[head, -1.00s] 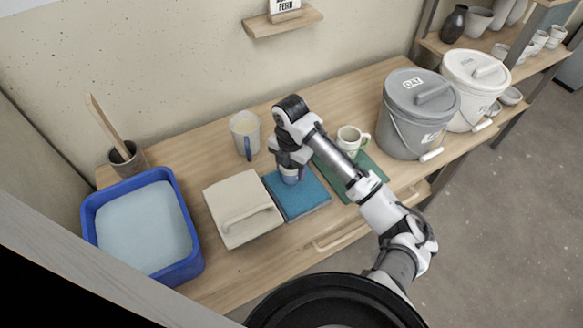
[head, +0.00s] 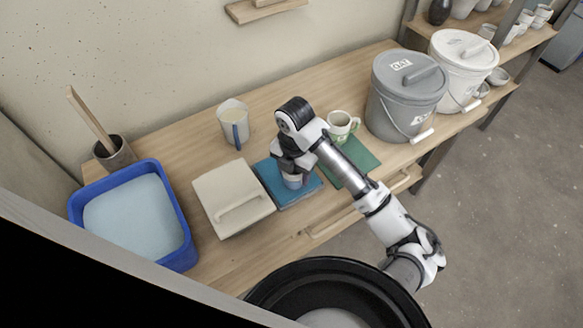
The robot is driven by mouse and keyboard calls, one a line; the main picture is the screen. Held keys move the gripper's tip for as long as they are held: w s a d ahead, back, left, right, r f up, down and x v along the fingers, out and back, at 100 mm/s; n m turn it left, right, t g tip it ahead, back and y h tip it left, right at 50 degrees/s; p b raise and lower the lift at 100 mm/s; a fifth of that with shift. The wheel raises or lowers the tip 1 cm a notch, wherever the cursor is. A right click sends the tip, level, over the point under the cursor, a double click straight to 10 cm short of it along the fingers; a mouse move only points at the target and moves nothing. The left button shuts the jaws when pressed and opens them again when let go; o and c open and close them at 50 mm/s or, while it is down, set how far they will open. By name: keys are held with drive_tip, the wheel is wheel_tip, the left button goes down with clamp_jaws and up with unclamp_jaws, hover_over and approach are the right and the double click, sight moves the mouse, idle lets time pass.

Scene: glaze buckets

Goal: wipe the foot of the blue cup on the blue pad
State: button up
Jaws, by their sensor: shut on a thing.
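My gripper (head: 291,170) points down over the blue pad (head: 297,197) and is shut on the blue cup (head: 292,182). Only a small pale blue part of the cup shows below the jaws; the rest is hidden by my gripper. The cup is at the pad, near its middle. Its foot appears to be on or just over the pad's surface, but I cannot tell whether it touches.
A cream lidded box (head: 222,211) lies close left of the pad. A blue basin (head: 181,245) stands farther left. A pitcher (head: 233,128) stands behind. A white cup (head: 341,125) by a green mat (head: 361,157) and a grey bucket (head: 395,112) are right.

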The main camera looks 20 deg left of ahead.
wheel_tip(320, 180, up, 7)
drive_tip(key=p, duration=0.5)
idle(0.3)
drive_tip(key=shift+w, duration=0.1)
idle(0.4)
